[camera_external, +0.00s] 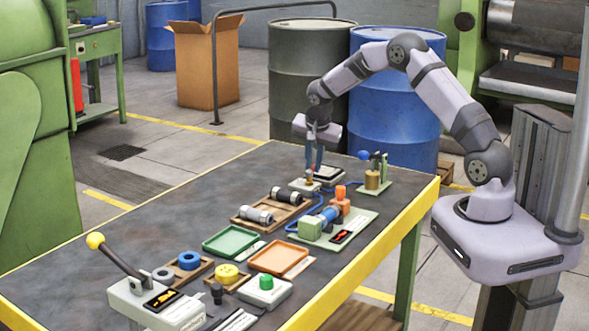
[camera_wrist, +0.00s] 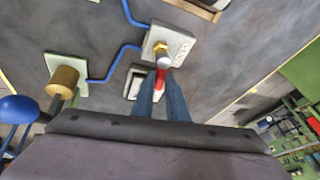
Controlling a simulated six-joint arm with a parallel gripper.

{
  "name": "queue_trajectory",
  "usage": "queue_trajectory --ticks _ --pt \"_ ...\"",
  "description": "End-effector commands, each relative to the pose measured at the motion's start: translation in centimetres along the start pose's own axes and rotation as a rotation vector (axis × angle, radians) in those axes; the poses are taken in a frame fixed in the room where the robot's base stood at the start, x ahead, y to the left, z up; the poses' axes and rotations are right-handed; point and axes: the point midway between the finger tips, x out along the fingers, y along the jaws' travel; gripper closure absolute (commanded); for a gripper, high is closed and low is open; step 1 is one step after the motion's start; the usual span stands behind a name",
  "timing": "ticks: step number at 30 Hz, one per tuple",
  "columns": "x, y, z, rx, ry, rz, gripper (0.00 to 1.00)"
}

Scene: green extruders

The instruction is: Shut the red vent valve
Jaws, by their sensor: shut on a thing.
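The vent valve stands at the far end of the bench, a brass and grey fitting on a pale base plate (camera_external: 300,186). In the wrist view its base plate (camera_wrist: 180,45) is joined to blue tubing, and its red handle (camera_wrist: 161,77) points toward me from the fitting. My gripper (camera_external: 315,163) reaches down over the valve. In the wrist view my gripper's (camera_wrist: 160,83) two blue-grey fingers are shut on the red handle from both sides. The fingers hide part of the handle.
A brass cylinder (camera_external: 372,179) with a blue-knobbed lever stands close to the right of the gripper. A dark framed panel (camera_external: 328,174) lies beside the valve. Wooden trays (camera_external: 273,208), a green tray (camera_external: 232,241) and an orange tray (camera_external: 279,258) lie nearer. Drums stand behind the bench.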

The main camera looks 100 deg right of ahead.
Motion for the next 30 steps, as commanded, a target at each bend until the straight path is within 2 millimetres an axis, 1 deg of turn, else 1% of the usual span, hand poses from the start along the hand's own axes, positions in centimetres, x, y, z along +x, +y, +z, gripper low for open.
queue_trajectory --ticks 1,12,18,29,30 --pt "0.59 0.10 0.32 0.029 0.007 0.010 1.00" --pt "0.05 0.48 0.31 0.196 0.040 0.081 1.00" --pt "-0.15 0.54 0.27 0.228 0.046 0.095 1.00" --pt "-0.21 0.57 0.26 0.232 0.046 0.098 1.00" --pt "-0.21 0.57 0.26 0.232 0.046 0.098 0.85"
